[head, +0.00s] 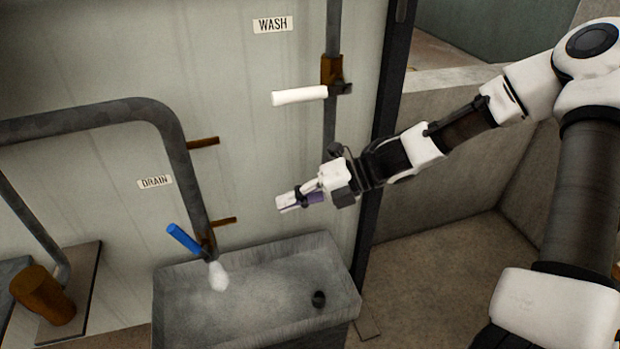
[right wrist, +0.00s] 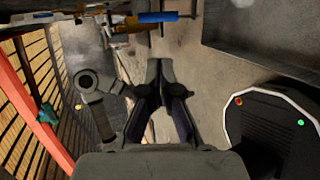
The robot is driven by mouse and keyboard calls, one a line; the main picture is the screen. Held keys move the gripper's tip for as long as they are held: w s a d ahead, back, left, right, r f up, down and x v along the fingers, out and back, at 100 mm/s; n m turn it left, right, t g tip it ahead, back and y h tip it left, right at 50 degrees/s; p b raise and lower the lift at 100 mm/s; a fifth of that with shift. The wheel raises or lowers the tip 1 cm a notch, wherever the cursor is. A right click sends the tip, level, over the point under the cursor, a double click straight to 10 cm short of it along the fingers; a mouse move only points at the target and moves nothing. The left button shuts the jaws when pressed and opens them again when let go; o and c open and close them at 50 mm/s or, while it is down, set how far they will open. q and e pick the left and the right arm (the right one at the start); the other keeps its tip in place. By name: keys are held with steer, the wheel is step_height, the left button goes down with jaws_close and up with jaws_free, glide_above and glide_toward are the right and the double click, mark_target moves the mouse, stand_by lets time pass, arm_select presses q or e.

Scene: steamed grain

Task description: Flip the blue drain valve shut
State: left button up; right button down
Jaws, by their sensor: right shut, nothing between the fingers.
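The blue drain valve handle (head: 184,239) sits on the lower end of the grey drain pipe (head: 183,165), under the DRAIN label (head: 155,182). It slants up and left from the pipe. Whitish flow or steam (head: 218,276) shows at the pipe's outlet over the sink. My right gripper (head: 281,204) is shut and empty in front of the wall panel, right of and a little above the blue handle, clear of it. In the right wrist view, the shut fingertips (right wrist: 164,64) show below a blue bar (right wrist: 158,17), which looks like the handle. My left gripper is out of view.
A grey sink (head: 255,249) with a dark drain hole (head: 319,299) stands below the outlet. A white WASH handle (head: 299,96) juts from a second pipe above my right gripper. Rusty brackets (head: 203,142) stick out by the drain pipe. A brown cylinder (head: 42,293) stands at lower left.

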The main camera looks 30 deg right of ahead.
arm_select(q)
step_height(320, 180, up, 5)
steer(key=p, duration=0.4)
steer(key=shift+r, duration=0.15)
arm_select(e)
steer(key=v, duration=0.4)
steer(key=shift+f, duration=0.1)
